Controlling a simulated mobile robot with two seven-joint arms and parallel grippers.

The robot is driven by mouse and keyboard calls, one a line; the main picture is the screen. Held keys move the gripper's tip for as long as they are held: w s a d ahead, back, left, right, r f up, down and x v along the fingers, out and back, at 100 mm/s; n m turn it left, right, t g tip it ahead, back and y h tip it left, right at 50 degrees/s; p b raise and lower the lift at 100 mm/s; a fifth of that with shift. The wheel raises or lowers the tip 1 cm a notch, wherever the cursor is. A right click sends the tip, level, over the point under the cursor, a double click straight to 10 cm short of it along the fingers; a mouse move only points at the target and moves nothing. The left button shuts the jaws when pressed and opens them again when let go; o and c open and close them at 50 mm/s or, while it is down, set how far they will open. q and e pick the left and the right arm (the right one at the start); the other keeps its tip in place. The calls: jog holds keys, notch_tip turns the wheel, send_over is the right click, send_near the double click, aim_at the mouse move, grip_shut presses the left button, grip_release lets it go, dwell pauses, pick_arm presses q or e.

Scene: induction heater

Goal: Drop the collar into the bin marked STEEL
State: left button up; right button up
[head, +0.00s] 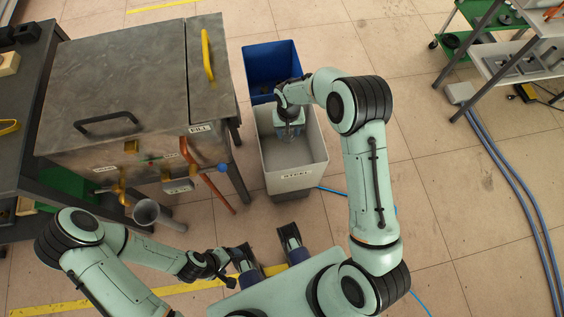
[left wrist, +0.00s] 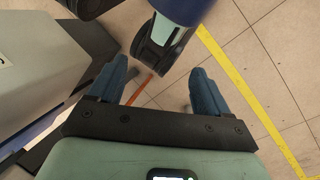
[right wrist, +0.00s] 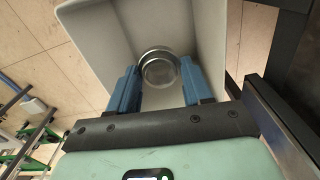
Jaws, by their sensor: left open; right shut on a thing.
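The collar (right wrist: 156,54), a shiny metal ring, is between the blue fingertips of my right gripper (right wrist: 160,84) in the right wrist view. The gripper is shut on it. The STEEL bin (head: 296,172) is light grey with a label on its near wall. My right gripper (head: 289,129) is over its opening in the head view, and the bin's pale inner walls (right wrist: 205,30) surround the collar in the right wrist view. The collar is hard to make out in the head view. My left gripper (left wrist: 160,90) is open and empty, low near my base.
A blue bin (head: 272,62) stands directly behind the grey bin. A metal heater cabinet (head: 130,85) with a yellow handle (head: 207,55) is to the left. A grey funnel-like tube (head: 147,212) stands at its front.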

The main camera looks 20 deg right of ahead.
pick_arm(q)
jog(key=w+a+f+t+y+b, duration=0.1)
jog(key=w+a+f+t+b, duration=0.1)
jog(key=w+f+b, duration=0.5)
notch_tip(320, 180, down, 3)
jog(key=shift+a+r+n+b, duration=0.15)
jog(key=shift+a+n+b, duration=0.15)
jog(key=shift+a, duration=0.15)
pick_arm(e)
jog(key=w+d+f+m, duration=0.2)
jog(key=d+f, duration=0.1)
jog(key=f, duration=0.3)
jog(key=shift+w+d+f, duration=0.15)
jog(key=shift+w+f, duration=0.1)
jog(key=shift+w, duration=0.15)
jog(key=o, duration=1.2)
pick_arm(q)
jog(key=shift+s, duration=0.1)
jog(key=shift+g+h, duration=0.4)
jog(key=shift+g, duration=0.2)
jog(key=s+r+p, duration=0.1)
jog(key=s+d+r+p, duration=0.1)
jog(key=s, duration=0.1)
jog(key=s+d+r, duration=0.1)
jog(key=shift+s+r+p, duration=0.15)
jog(key=shift+r+p, duration=0.05)
jog(key=shift+p, duration=0.2)
pick_arm(e)
notch_tip(320, 180, up, 13)
jog(key=shift+r, duration=0.2)
